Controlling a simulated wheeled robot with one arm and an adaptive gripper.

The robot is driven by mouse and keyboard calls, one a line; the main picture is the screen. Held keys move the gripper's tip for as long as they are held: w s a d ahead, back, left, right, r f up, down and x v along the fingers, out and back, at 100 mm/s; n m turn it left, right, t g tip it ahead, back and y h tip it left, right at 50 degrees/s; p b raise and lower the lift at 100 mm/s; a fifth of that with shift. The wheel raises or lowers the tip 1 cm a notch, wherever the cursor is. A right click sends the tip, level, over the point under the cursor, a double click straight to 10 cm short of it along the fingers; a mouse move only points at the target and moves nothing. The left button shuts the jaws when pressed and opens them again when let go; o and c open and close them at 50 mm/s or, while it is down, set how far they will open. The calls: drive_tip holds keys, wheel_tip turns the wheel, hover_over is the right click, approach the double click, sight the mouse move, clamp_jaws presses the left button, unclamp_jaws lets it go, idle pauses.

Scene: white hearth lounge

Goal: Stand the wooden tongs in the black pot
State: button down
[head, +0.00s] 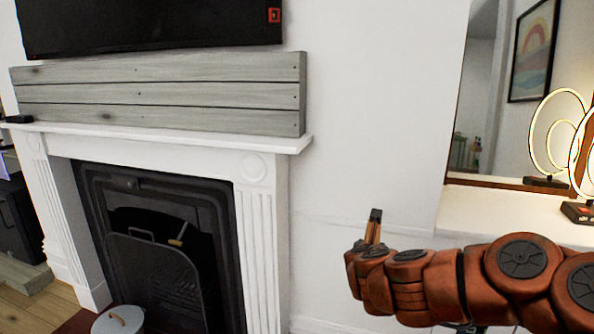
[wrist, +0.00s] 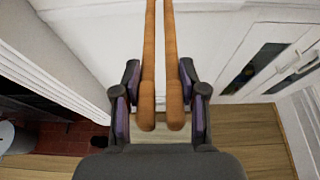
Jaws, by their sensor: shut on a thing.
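The wooden tongs (wrist: 148,70) show in the wrist view as two long brown arms with rounded ends, running from between my fingers to the top edge. My gripper (wrist: 160,72) is shut on them, with one dark finger on each outer side. In the head view my gripper (head: 368,252) is at the end of the orange arm, right of the fireplace. A short brown piece with a dark tip, seemingly the tongs (head: 374,228), sticks up from it. I cannot make out a black pot in either view.
A white fireplace (head: 262,170) with a black firebox and screen (head: 150,285) stands at left. A grey lidded bucket (head: 118,322) is in front of it. A white ledge (head: 490,212) with ring lamps (head: 556,130) and a mirror is at right. Wooden floor shows below my gripper.

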wheel_tip(320, 180, up, 19)
drive_tip(key=p, duration=1.7)
drive_tip(key=shift+f+p, duration=0.2)
drive_tip(key=shift+p, duration=0.15)
